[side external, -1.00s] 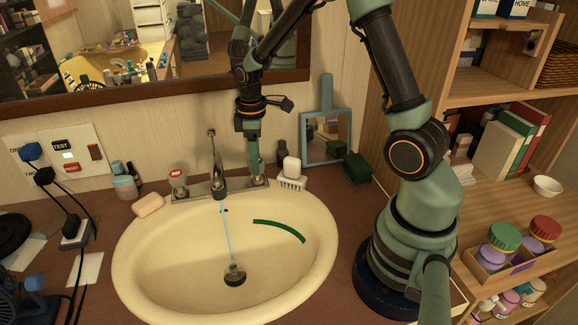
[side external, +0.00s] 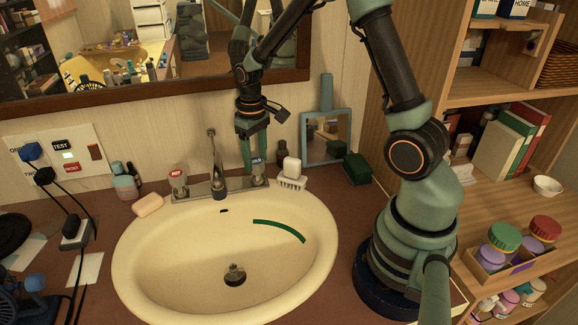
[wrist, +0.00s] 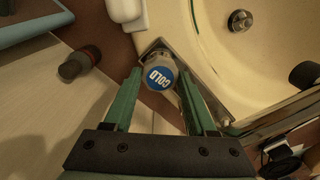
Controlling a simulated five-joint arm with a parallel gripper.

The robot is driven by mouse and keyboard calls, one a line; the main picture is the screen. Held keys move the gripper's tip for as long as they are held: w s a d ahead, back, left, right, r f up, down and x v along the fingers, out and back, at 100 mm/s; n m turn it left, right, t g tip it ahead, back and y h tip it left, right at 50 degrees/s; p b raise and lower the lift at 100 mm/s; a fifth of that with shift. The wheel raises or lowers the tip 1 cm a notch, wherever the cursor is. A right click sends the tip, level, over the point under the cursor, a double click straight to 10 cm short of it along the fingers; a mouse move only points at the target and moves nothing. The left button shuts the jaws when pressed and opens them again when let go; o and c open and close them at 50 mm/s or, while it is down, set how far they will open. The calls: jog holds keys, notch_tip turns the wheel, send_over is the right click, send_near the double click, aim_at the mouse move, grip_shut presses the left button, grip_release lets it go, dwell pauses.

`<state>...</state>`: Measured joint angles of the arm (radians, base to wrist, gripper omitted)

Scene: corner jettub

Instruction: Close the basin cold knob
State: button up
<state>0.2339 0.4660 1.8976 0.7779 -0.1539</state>
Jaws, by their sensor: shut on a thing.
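The cold knob (side external: 257,164), with a blue cap, stands at the right end of the chrome faucet base behind the basin. In the wrist view, the cold knob (wrist: 159,77) shows its "COLD" label between my two green fingers. My gripper (side external: 254,158) points down from above and is shut on this knob. It also shows in the wrist view (wrist: 160,90). The spout (side external: 217,181) stands left of the knob, and no water stream shows below it. The cream basin (side external: 170,285) has a dark drain (side external: 235,275).
The red-capped hot knob (side external: 178,175) stands left of the spout. A framed mirror (side external: 327,135) leans behind. Pink soap (side external: 148,205) lies at left. The basin's interior is open room.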

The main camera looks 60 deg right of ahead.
aim_at(256, 161)
jog(key=shift+m, duration=0.6)
jog(key=o, duration=1.4)
jog(key=shift+r, duration=0.1)
notch_tip(256, 161, up, 12)
